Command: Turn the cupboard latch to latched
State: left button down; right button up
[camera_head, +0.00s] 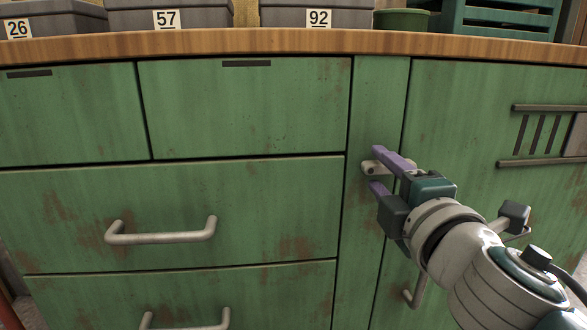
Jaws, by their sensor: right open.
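The cupboard latch (371,168) is a small pale metal bar, lying about level across the gap between a narrow green post and the cupboard door (485,215) on the right. My right gripper (376,170) comes in from the lower right, with its purple fingers open, one above and one below the latch. I cannot tell whether the fingers touch it. The latch's right part is partly hidden by the gripper. My left gripper is not in view.
Green drawers (180,205) with metal handles (160,235) fill the left. A wooden worktop (250,42) runs above, carrying grey boxes numbered 26, 57 and 92, a green pot (401,20) and a green crate (500,18). A handle (415,293) shows below my right arm.

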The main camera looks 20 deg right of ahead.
jog(key=b+v, duration=0.1)
jog(key=v, duration=0.9)
jog(key=shift+d, duration=0.1)
dwell(0.3)
